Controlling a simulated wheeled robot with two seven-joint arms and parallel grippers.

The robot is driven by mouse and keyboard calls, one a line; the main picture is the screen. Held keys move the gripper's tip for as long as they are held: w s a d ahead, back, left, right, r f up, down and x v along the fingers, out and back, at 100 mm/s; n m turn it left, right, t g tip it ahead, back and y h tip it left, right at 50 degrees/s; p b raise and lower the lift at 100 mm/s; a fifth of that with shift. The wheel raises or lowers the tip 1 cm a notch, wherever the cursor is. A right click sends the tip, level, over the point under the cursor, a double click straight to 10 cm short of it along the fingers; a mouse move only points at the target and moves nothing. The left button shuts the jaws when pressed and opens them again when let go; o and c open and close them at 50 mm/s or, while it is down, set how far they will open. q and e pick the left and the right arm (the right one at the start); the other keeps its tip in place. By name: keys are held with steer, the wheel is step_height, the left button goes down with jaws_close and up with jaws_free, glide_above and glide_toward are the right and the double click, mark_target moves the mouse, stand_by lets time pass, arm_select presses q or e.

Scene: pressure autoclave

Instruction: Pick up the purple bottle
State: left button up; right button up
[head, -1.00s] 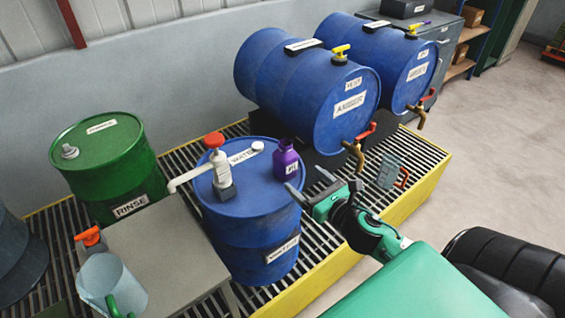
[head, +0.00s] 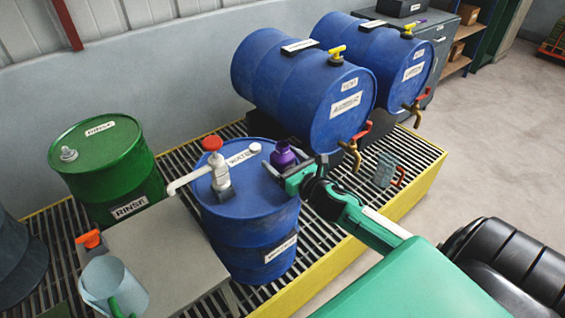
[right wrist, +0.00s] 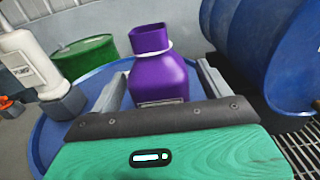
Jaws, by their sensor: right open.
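The purple bottle (head: 283,156) stands upright on top of the blue water drum (head: 237,201), near its right edge. In the right wrist view the bottle (right wrist: 157,72) has a square neck with a pale ring and a label low on its front. My right gripper (head: 286,170) is at the bottle. Its jaws are open, with one finger on each side of the bottle in the right wrist view. The gripper hides the lower part of the bottle in the head view. My left gripper is not in view.
A white pump with a red knob (head: 213,144) stands on the drum left of the bottle. Two blue drums (head: 310,90) lie on their sides behind, with taps facing forward. A green drum (head: 104,170) and a grey table (head: 165,250) are at left.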

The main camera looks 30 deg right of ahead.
steer(key=shift+w+a, duration=0.1)
steer(key=shift+w, duration=0.95)
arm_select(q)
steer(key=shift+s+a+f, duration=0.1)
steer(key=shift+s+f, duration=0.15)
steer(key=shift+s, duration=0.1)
arm_select(e)
steer(key=shift+c, duration=0.2)
steer(key=c, duration=1.2)
steer(key=shift+r, duration=0.1)
